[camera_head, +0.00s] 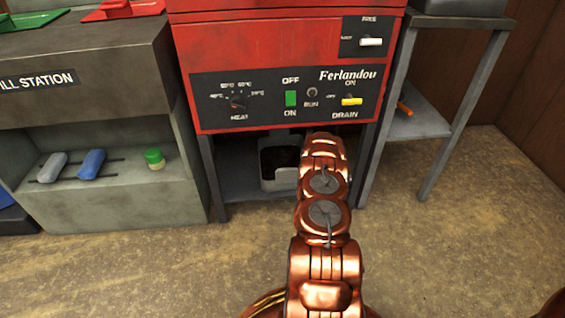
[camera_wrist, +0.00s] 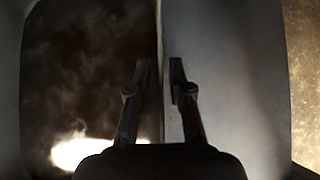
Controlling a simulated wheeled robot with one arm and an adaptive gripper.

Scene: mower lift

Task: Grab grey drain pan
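The grey drain pan (camera_head: 276,185) sits under the red machine, on the low shelf between the stand's legs. It has a dark inside, and my arm covers its right part in the head view. In the wrist view the pan's dark, shiny contents fill the left side, with the thin rim (camera_wrist: 160,30) running up the middle. My gripper (camera_wrist: 160,66) has its two fingers apart, one on each side of the rim line, with a gap between them. I cannot tell whether either finger touches the pan. In the head view my own arm hides the gripper.
The red machine (camera_head: 285,58) overhangs the pan, with a yellow drain switch (camera_head: 352,101) on its panel. The stand's left leg (camera_head: 211,178) is close to the pan. A grey side table (camera_head: 418,124) stands at right. Open floor (camera_head: 465,240) lies at lower right.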

